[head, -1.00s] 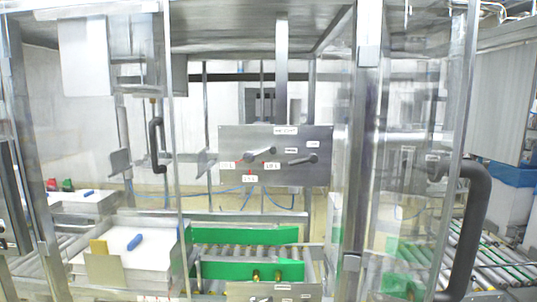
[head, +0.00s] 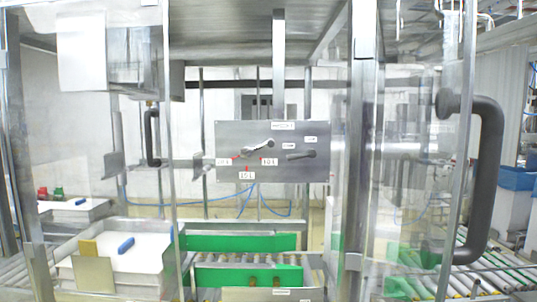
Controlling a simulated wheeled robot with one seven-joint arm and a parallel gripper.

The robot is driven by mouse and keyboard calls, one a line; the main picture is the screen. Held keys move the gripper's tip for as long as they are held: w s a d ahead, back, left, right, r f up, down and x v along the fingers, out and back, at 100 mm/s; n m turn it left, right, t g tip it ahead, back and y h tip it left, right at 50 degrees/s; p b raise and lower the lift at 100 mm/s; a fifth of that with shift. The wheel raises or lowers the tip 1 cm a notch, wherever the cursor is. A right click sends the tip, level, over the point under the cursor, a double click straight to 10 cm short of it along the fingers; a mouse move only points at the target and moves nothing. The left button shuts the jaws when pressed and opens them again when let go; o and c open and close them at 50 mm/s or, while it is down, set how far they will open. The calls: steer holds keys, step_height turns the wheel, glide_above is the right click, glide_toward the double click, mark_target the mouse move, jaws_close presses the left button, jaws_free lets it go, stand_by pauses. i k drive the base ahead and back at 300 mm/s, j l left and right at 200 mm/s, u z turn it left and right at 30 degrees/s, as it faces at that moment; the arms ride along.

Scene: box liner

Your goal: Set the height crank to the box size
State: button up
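A grey metal panel (head: 228,138) hangs at mid-height behind the clear doors in the head view. The height crank (head: 258,147) is a light metal lever on its left half. Its arm slants up to the right, with the knob end at the upper right. Small red marks with white labels sit left, below and right of the crank; their text is too small to read surely. A white box (head: 110,246) stands at the lower left, with a yellow block and a blue piece on top. My gripper is not in view.
A second, darker lever (head: 300,155) is on the panel's right half. Clear doors with dark handles (head: 487,165) (head: 152,138) stand in front. Green guide plates (head: 240,242) line the rollers below. The gap between the doors looks free.

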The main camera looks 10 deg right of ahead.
mark_target(246, 153)
steer(key=i+j, duration=0.15)
steer(key=j, duration=0.25)
steer(key=i+j, duration=0.15)
steer(key=j, duration=0.25)
steer(key=i+j, duration=0.15)
steer(key=j, duration=0.2)
steer(key=i+j, duration=0.15)
steer(key=j, duration=0.25)
